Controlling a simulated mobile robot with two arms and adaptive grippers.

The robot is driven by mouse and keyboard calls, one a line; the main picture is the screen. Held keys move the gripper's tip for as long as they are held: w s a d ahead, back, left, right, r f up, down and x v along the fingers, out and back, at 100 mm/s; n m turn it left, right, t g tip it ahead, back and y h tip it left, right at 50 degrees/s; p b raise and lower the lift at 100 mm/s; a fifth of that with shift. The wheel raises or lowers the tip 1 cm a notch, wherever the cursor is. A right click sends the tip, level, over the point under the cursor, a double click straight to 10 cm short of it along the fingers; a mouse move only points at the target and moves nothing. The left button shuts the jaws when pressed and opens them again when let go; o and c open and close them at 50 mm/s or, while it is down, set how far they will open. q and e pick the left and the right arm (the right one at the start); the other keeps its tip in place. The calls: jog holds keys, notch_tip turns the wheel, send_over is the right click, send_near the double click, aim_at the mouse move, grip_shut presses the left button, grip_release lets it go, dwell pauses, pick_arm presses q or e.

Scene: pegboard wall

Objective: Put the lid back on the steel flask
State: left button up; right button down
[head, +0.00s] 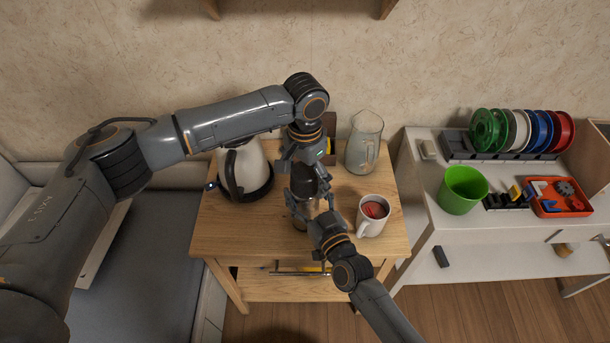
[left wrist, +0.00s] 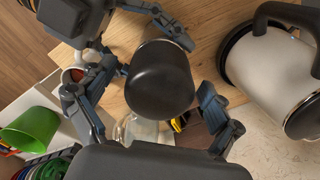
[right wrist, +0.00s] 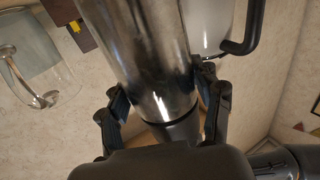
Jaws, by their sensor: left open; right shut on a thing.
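The steel flask (head: 300,210) stands on the wooden table, its shiny body also showing in the right wrist view (right wrist: 150,60). My right gripper (head: 316,212) is shut on the flask's steel body from the front right. The grippers partly hide the flask in the head view.
A white kettle (head: 246,166) stands close left of the flask. A glass pitcher (head: 362,150) stands behind right, and a white mug (head: 372,222) stands close right of my right gripper. A white shelf with a green cup (head: 462,190) is farther right. The table's front left is clear.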

pick_arm(q)
notch_tip(320, 180, up, 12)
jog(key=shift+r, duration=0.1)
dwell(0.5)
pick_arm(e)
jog(key=shift+c, duration=1)
grip_release()
jog(key=v, duration=1.2)
